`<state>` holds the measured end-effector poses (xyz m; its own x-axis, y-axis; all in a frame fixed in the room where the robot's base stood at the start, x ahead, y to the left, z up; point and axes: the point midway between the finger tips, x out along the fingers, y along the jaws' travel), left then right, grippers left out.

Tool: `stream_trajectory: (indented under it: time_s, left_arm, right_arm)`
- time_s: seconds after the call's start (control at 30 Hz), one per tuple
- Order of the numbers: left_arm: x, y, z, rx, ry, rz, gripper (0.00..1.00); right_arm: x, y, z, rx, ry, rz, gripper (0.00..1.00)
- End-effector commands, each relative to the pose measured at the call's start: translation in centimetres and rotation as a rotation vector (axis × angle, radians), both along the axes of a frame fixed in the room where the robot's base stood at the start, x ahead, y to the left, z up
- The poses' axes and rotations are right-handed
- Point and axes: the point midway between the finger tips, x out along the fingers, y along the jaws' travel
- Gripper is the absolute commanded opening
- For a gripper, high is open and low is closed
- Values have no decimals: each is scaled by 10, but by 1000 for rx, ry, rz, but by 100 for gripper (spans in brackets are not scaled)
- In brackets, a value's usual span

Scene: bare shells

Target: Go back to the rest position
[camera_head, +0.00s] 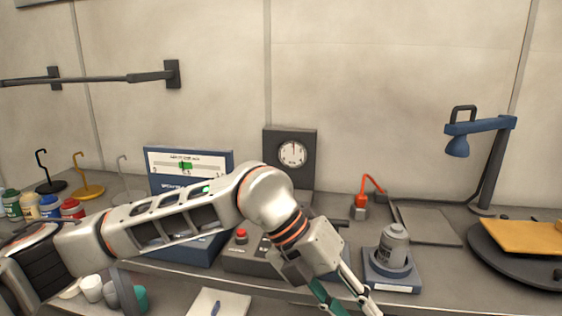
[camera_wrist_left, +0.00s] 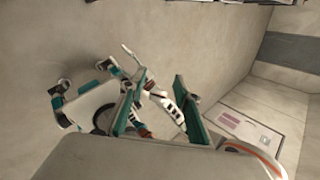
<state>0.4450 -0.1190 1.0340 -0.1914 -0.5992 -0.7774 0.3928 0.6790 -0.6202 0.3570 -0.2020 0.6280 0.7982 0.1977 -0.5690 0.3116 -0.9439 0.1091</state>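My left arm reaches in from the left across the workbench in the head view. My left gripper (camera_head: 344,302) points down at the bottom edge, in front of the bench, and its tips are partly cut off. In the left wrist view my left gripper (camera_wrist_left: 160,82) shows two teal fingers well apart with nothing held between them. My right gripper cannot be made out in either view.
Behind my arm stand a blue meter box (camera_head: 188,160), a grey dial box (camera_head: 291,153) and a control box with a red button (camera_head: 241,236). To the right are a grey canister (camera_head: 393,246), a blue lamp (camera_head: 480,127) and a yellow board (camera_head: 520,236). Cups (camera_head: 92,288) sit near my forearm.

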Motion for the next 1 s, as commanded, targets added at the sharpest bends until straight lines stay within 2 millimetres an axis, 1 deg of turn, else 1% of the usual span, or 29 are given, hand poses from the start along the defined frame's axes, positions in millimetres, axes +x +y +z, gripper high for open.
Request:
stream_trajectory:
  time_s: [0.03, 0.13, 0.2, 0.3, 0.37, 0.47, 0.53, 0.63, 0.67, 0.77, 0.8, 0.87, 0.9, 0.97, 1.0]
  left_arm:
    - [-18, -14, -3, -87, 73, -25, 32]
    - [-46, -36, 9, -273, 198, -52, 32]
    - [-58, -48, 21, -403, 284, -50, 32]
    - [-66, -57, 41, -590, 401, -20, 32]
    - [-65, -58, 52, -698, 469, 15, 32]
    - [-54, -55, 68, -873, 575, 100, 32]
    - [-40, -47, 75, -989, 647, 177, 32]
    - [-14, -30, 76, -1138, 742, 316, 32]
    - [-5, -23, 74, -1179, 768, 363, 32]
    - [25, 3, 58, -1299, 851, 538, 32]
    - [37, 16, 47, -1340, 883, 617, 32]
    - [54, 35, 28, -1393, 925, 739, 32]
    - [63, 49, 12, -1422, 954, 824, 32]
    - [76, 71, -16, -1456, 992, 959, 32]
    - [82, 87, -37, -1471, 1016, 1053, 32]
  right_arm:
    - [-2, 0, -2, -1, 4, 0, 40]
    - [-4, 0, -3, -1, 8, 1, 40]
    - [-4, 0, -4, -2, 9, 1, 40]
    - [-4, 0, -5, -2, 10, 1, 40]
    - [-5, 0, -5, -2, 11, 1, 40]
    - [-5, 0, -6, -2, 12, 1, 40]
    - [-5, 0, -6, -3, 13, 1, 40]
    - [-5, 0, -6, -2, 13, 2, 40]
    - [-5, 0, -6, -2, 13, 2, 40]
    - [-5, 0, -6, -2, 13, 2, 40]
    - [-5, 0, -6, -2, 12, 2, 40]
    - [-5, 0, -5, -2, 12, 2, 40]
    - [-5, 0, -5, -2, 12, 2, 40]
    - [-5, 0, -5, -2, 11, 1, 40]
    - [-5, 0, -4, -2, 10, 1, 40]
